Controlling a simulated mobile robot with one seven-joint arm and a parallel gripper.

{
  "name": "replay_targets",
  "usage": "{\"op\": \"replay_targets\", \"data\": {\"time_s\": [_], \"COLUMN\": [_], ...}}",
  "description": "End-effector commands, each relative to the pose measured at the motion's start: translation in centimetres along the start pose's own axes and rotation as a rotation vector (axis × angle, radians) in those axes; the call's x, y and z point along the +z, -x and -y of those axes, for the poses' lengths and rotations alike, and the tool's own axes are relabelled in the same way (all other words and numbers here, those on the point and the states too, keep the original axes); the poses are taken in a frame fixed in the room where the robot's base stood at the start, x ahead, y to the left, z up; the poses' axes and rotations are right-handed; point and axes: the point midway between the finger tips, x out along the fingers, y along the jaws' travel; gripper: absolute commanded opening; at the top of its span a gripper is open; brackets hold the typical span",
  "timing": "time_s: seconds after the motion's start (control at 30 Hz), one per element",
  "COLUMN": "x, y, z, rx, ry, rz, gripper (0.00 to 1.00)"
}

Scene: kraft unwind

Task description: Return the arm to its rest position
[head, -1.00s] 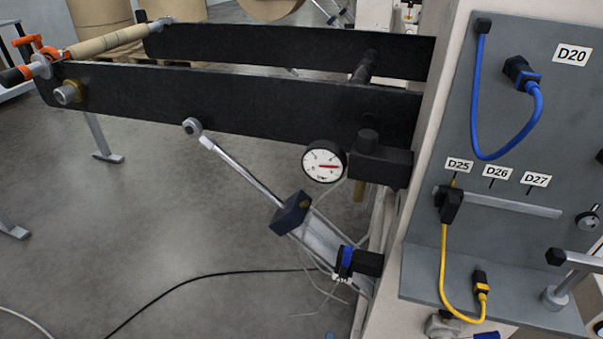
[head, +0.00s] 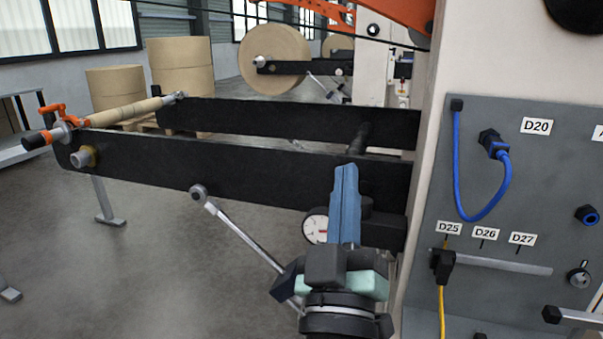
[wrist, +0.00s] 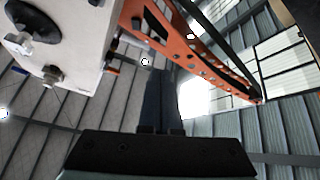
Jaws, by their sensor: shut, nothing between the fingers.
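My gripper (head: 346,172) stands in the lower middle of the head view, its blue fingers pointing up and closed together with nothing between them. It is in front of the black unwind arms and covers part of the round pressure gauge (head: 315,229). In the wrist view the dark fingers (wrist: 163,85) also lie together, and beyond them are the roof and an orange beam (wrist: 195,50). No held object shows in either view.
The black near arm plate (head: 240,172) runs left from the machine. A grey panel (head: 560,200) with a blue cable (head: 508,190) and a yellow cable (head: 442,310) is at the right. Paper rolls (head: 180,70) stand behind. Open floor (head: 150,270) lies at the lower left.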

Motion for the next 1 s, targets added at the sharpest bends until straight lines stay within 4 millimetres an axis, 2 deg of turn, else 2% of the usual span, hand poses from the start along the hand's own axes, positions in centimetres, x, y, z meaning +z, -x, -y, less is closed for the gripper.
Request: {"op": "replay_targets", "data": {"time_s": [0.03, 0.1, 0.23, 0.37, 0.43, 0.57, 0.9, 1.0], "x": [-3.9, -8.3, -15.7, -22.4, -23.9, -26.3, -33.8, -35.4], "y": [-0.9, -1.4, -0.9, 1.0, -0.8, -2.6, -7.9, -9.0], "z": [-1.7, -3.5, -6.5, -9.0, -9.9, -11.2, -15.5, -16.4], "rx": [0.02, 0.027, 0.01, -0.039, -0.042, -0.041, -0.04, -0.04], "ry": [-0.092, -0.22, -0.43, -0.613, -0.613, -0.609, -0.606, -0.605], "rz": [-0.052, -0.108, -0.212, -0.315, -0.297, -0.295, -0.293, -0.293], "gripper": [0.0, 0.0, 0.0, 0.0, 0.0, 0.0, 0.0, 0.0]}}
